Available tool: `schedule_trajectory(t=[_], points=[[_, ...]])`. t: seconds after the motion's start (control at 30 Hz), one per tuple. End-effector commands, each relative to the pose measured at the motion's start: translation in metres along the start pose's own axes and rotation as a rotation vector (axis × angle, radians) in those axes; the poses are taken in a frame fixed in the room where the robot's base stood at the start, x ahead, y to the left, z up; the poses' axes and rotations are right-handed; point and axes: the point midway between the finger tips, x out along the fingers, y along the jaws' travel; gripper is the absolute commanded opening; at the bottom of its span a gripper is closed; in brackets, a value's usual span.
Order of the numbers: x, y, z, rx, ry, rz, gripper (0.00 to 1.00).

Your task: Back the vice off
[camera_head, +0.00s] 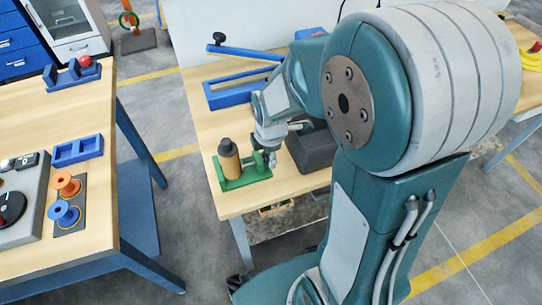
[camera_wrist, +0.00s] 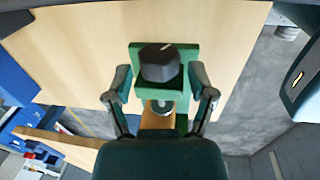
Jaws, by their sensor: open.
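The green vice (camera_head: 252,177) stands near the front corner of the middle table. My fingers are open, one on each side of the knob with a gap to each. In the head view my gripper (camera_head: 268,147) is over the vice's right end, partly hidden.
A dark grey block (camera_head: 313,148) sits close to the right of the vice. The left table (camera_head: 95,190) holds orange and blue spools and blue trays. The table's front edge is near the vice.

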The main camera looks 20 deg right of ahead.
Motion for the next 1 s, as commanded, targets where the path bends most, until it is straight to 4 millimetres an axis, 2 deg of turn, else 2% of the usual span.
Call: schedule_trajectory(t=[0.23, 0.57, 0.9, 1.0], points=[[0.0, 0.004, 0.0, 0.0, 0.0, -0.162, 0.71], [0.0, 0.005, 0.0, 0.0, 0.0, -0.187, 0.71], [0.003, 0.012, 0.0, 0.0, 0.0, -0.457, 0.71], [0.002, 0.012, 0.0, 0.0, 0.0, -0.49, 0.71]])
